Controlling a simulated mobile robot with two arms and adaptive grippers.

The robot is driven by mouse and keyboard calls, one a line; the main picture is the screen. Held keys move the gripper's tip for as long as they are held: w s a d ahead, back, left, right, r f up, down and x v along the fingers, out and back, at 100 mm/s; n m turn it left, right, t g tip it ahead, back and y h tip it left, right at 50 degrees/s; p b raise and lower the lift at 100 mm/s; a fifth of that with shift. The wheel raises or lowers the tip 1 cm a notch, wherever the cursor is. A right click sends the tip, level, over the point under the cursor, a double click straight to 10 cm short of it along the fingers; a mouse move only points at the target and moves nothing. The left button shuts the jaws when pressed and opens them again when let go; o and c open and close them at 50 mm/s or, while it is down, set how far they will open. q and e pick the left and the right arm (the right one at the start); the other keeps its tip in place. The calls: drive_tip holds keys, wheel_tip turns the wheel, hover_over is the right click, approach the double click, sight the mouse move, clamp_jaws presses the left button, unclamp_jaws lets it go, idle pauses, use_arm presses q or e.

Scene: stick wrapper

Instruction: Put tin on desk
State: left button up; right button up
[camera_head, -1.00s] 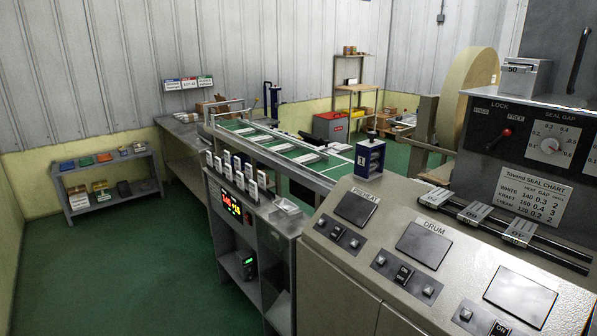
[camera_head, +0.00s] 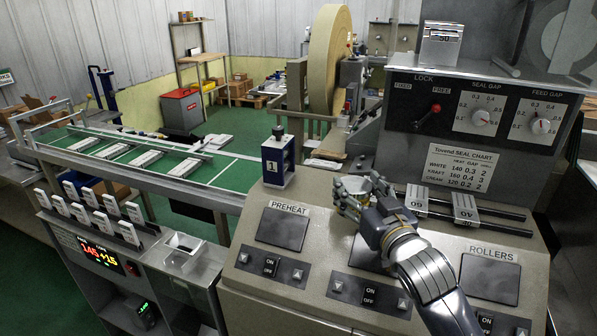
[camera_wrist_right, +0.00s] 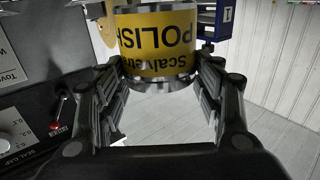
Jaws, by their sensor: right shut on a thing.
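My right gripper (camera_head: 352,194) is above the sloped control console, between the PREHEAT and ROLLERS panels. In the right wrist view its two fingers (camera_wrist_right: 159,82) are closed on the sides of a round metal tin (camera_wrist_right: 157,42). The tin has a yellow label reading "Scalvetra POLISH", upside down in that view. In the head view the hand hides most or all of the tin. My left gripper is not in view. I cannot tell which surface is the desk.
A blue block marked 1 (camera_head: 278,160) stands on the console's top left. Numbered metal sliders (camera_head: 417,200) sit on rails to the right. A machine panel with knobs (camera_head: 481,118) rises behind. A green-topped conveyor (camera_head: 150,158) lies left. Open green floor (camera_head: 160,275) shows lower left.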

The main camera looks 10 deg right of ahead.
drive_tip(key=shift+w+r, duration=0.65)
drive_tip(key=shift+w, duration=0.35)
drive_tip(key=w, duration=0.1)
drive_tip(key=w+a+p, duration=0.1)
drive_tip(key=w, duration=0.1)
drive_tip(key=shift+w+a, duration=0.1)
drive_tip(key=shift+w, duration=0.1)
drive_tip(key=w+a+f+p, duration=0.1)
drive_tip(key=w, duration=0.2)
drive_tip(key=w+a+f+p, duration=0.1)
drive_tip(key=w+f, duration=0.1)
drive_tip(key=w, duration=0.2)
drive_tip(key=w+a+f+p, duration=0.1)
drive_tip(key=w, duration=0.2)
drive_tip(key=shift+w+f, duration=0.35)
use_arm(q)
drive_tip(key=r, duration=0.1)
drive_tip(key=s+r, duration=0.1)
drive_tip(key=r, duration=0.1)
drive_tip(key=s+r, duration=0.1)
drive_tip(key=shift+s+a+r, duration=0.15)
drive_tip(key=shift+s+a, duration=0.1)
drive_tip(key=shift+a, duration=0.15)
use_arm(e)
drive_tip(key=shift+f, duration=0.15)
